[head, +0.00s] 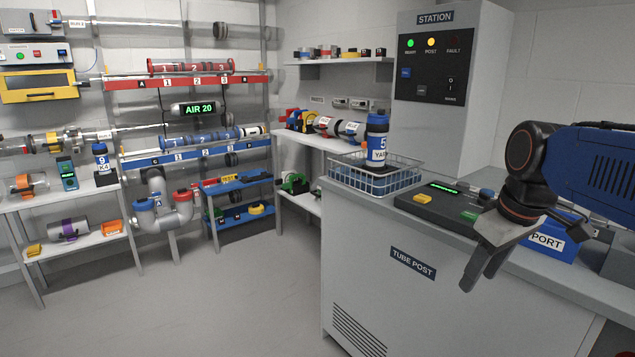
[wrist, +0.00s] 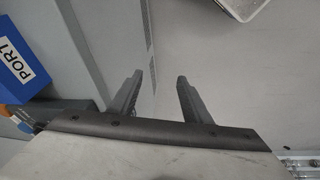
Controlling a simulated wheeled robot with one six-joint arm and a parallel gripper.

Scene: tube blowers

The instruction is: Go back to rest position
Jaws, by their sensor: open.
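My gripper (head: 483,272) is at the right of the head view, beside the front edge of the grey tube post counter (head: 375,290). Its fingers point down and are apart. In the wrist view my gripper (wrist: 157,92) shows two dark fingers with an empty gap between them. Counter front and grey floor lie beyond the fingers there. Nothing is held.
A wire basket (head: 345,178) with a blue-capped canister (head: 377,138) stands on the counter's left end. A dark console (head: 440,203) and blue PORT box (head: 548,240) are near my arm. Shelves (head: 75,238) line the left. The middle floor (head: 240,300) is clear.

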